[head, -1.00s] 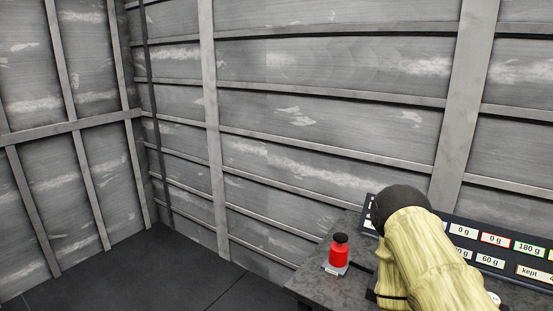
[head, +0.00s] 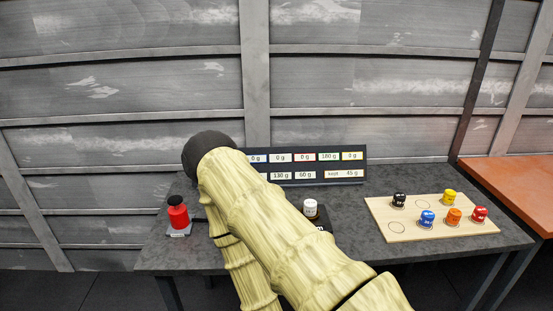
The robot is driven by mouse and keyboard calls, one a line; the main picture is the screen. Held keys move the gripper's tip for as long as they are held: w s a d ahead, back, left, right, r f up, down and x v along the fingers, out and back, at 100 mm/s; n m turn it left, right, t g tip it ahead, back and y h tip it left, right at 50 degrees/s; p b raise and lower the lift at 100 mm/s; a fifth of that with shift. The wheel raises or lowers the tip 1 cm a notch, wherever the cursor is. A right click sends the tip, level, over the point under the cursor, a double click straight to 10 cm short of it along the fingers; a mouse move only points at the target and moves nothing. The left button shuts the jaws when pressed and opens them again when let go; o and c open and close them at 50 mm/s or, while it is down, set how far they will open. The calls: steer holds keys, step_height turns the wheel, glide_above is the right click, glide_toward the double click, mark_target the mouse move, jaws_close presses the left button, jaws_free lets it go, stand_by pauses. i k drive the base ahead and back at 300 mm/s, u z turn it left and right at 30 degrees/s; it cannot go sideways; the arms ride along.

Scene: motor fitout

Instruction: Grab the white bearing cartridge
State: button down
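The white bearing cartridge (head: 310,208) stands upright on a dark pad or scale near the middle of the dark table, just right of my arm. Its base looks brown, and the pad under it is partly hidden by my arm. My arm crosses the middle of the head view, its dark rounded joint at the upper left. My gripper is not visible in this view, so I cannot see its fingers or whether it holds anything.
A wooden board (head: 407,234) at right holds black (head: 399,200), yellow (head: 449,197), blue (head: 427,218), orange (head: 454,215) and red (head: 479,214) cartridges. A red weight-like object (head: 178,214) stands at left. A display panel (head: 318,177) stands behind. An orange-brown table (head: 515,188) adjoins right.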

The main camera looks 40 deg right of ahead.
mark_target(310, 206)
steer(key=z, duration=1.45)
steer(key=k, duration=0.5)
steer(key=u, duration=0.75)
steer(key=i, duration=0.75)
steer(key=z, duration=0.5)
